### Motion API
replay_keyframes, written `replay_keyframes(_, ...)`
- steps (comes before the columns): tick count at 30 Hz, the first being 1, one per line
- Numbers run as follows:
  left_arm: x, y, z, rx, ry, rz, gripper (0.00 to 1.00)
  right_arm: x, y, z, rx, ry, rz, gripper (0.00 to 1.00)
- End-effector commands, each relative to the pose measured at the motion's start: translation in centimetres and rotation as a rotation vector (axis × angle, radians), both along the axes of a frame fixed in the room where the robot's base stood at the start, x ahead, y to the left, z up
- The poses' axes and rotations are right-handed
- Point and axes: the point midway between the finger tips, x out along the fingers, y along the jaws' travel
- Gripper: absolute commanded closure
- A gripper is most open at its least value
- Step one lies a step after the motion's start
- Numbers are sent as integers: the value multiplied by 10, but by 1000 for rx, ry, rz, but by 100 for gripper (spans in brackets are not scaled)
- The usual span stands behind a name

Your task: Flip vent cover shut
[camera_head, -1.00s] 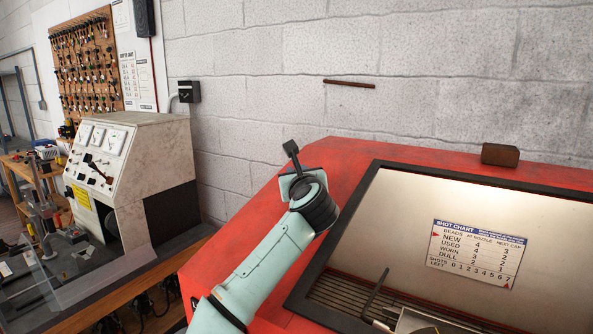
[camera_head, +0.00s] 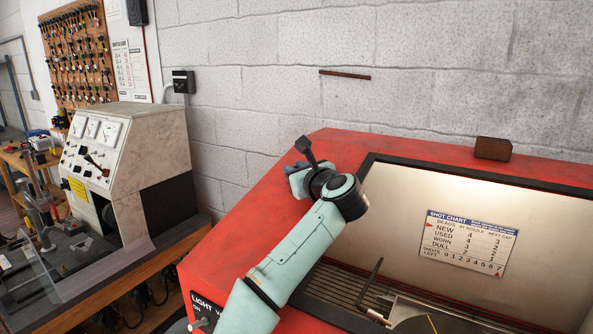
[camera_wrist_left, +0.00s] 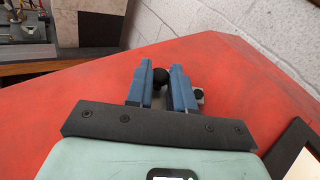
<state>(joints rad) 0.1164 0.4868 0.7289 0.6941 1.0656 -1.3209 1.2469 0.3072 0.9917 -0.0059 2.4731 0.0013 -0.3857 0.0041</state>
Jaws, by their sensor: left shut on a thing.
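My left gripper (camera_head: 294,168) is over the left part of the red cabinet's top, with its blue fingers low by the surface. In the left wrist view my left gripper (camera_wrist_left: 161,76) is shut on a round black knob (camera_wrist_left: 154,79), which sits between the fingers. A small grey metal piece (camera_wrist_left: 198,95) shows beside the right finger. I cannot make out the vent cover itself; the gripper hides what is under the knob. My right gripper is in neither view.
The red cabinet (camera_head: 250,205) has a dark-framed window with a shot chart (camera_head: 465,240) behind it. A brown block (camera_head: 493,148) lies on its back edge. A block wall (camera_head: 260,60) stands close behind. A white test bench (camera_head: 125,160) stands at left.

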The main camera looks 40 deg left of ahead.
Motion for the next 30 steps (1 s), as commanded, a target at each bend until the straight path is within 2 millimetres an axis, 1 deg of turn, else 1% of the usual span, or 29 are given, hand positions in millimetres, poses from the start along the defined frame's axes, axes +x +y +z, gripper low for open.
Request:
replay_keyframes(1, 0, 0, 0, 0, 0, 1, 100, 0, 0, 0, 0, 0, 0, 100)
replay_keyframes(2, 0, 0, 0, 0, 0, 1, 71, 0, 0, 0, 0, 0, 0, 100)
replay_keyframes(3, 0, 0, 0, 0, 0, 1, 58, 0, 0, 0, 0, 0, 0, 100)
replay_keyframes(4, 0, 0, 0, 0, 0, 1, 54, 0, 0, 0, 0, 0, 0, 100)
replay_keyframes(12, 0, 0, 0, 0, 1, 0, 54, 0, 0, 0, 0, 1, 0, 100)
replay_keyframes(16, -4, -8, -1, 0, 2, -3, 54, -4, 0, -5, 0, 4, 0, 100)
replay_keyframes(20, -15, -28, 1, 0, 0, -6, 54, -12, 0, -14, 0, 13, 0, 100)
replay_keyframes(27, -42, -75, 7, 0, 0, -5, 54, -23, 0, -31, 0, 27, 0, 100)
replay_keyframes(30, -52, -92, 10, 1, 1, -4, 54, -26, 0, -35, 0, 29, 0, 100)
